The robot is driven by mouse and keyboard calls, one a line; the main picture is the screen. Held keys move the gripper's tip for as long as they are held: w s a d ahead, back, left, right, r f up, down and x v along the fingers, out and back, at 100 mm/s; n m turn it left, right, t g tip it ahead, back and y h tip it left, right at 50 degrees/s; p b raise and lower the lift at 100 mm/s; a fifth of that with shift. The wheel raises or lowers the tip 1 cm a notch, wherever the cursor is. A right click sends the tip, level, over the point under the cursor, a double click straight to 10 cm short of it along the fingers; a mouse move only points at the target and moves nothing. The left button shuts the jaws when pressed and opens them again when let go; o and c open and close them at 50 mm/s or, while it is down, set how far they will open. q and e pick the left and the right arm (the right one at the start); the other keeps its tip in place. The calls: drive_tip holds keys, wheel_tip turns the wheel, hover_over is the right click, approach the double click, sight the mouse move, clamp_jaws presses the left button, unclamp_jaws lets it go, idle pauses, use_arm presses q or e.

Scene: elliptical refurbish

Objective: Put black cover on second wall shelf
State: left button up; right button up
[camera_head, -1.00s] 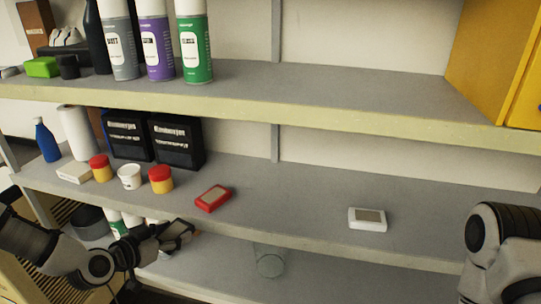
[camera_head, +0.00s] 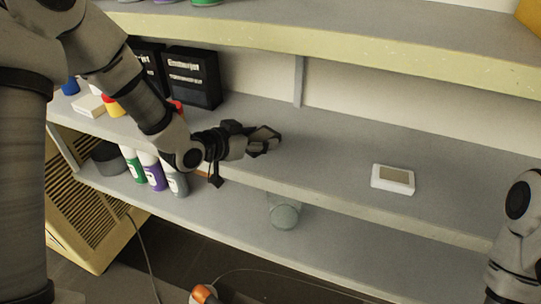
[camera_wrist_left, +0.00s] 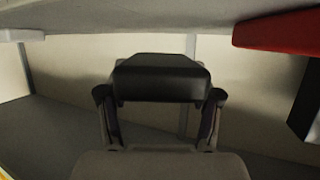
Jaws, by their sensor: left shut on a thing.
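The black cover (camera_wrist_left: 160,78) is a small dark block with rounded edges. It sits between the two fingers of my left gripper in the left wrist view. In the head view my left gripper (camera_head: 263,139) is shut on it, just above the front part of the middle wall shelf (camera_head: 330,151). The cover is small and dark there, and hard to tell from the fingers. I cannot tell whether it touches the shelf. My right arm shows at the right edge, but its gripper is out of view.
A white box (camera_head: 393,179) lies on the shelf to the right, with free room between it and my left gripper. Black boxes (camera_head: 193,77) stand at the back left. Bottles (camera_head: 153,171) and a clear glass (camera_head: 285,215) are on the lower shelf. A red thing (camera_wrist_left: 285,32) shows in the wrist view.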

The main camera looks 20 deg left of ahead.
sight(266, 156)
use_arm(q)
drive_tip(key=shift+w+d, duration=0.45)
drive_tip(key=shift+d, duration=0.4)
drive_tip(key=f+b, duration=0.2)
drive_tip(key=f, duration=0.1)
drive_tip(key=shift+s+b, duration=0.2)
drive_tip(key=shift+b, duration=0.15)
drive_tip(key=shift+w+f, duration=0.1)
drive_tip(key=shift+f, duration=0.25)
drive_tip(key=shift+w+r, duration=0.1)
drive_tip(key=shift+w, duration=0.15)
drive_tip(key=o, duration=1.4)
drive_tip(key=shift+s, duration=0.1)
drive_tip(key=shift+c, duration=0.2)
drive_tip(key=shift+s+r, duration=0.1)
drive_tip(key=shift+s, duration=0.05)
